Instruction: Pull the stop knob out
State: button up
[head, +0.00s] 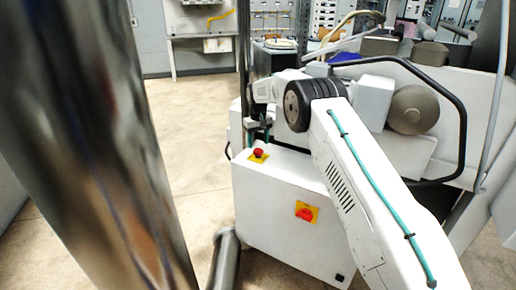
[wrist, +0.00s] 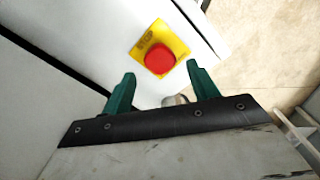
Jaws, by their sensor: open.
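The red stop knob (head: 259,152) sits on a yellow plate on the top of the white machine cabinet (head: 275,190). In the wrist view the round red knob (wrist: 160,60) shows on its yellow plate (wrist: 149,37), with dark lettering on the plate. My gripper (wrist: 161,72) is open, with its two green fingers apart. In that view the knob lies between and just beyond the fingertips; I see no contact. In the head view my gripper (head: 260,138) is small and points down above the knob.
A second red switch (head: 305,213) on a yellow plate is on the cabinet's front face. A black bar guard (head: 462,125) and the roller machine stand to the right. A large shiny column fills the left of the head view. Bare floor (head: 195,120) lies behind the cabinet.

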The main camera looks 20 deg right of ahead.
aim_at(258, 150)
jog(key=shift+f, duration=1.75)
jog(key=shift+c, duration=0.3)
grip_shut()
jog(key=shift+r, duration=0.6)
jog(key=shift+o, duration=0.3)
grip_release()
notch_tip(258, 150, up, 8)
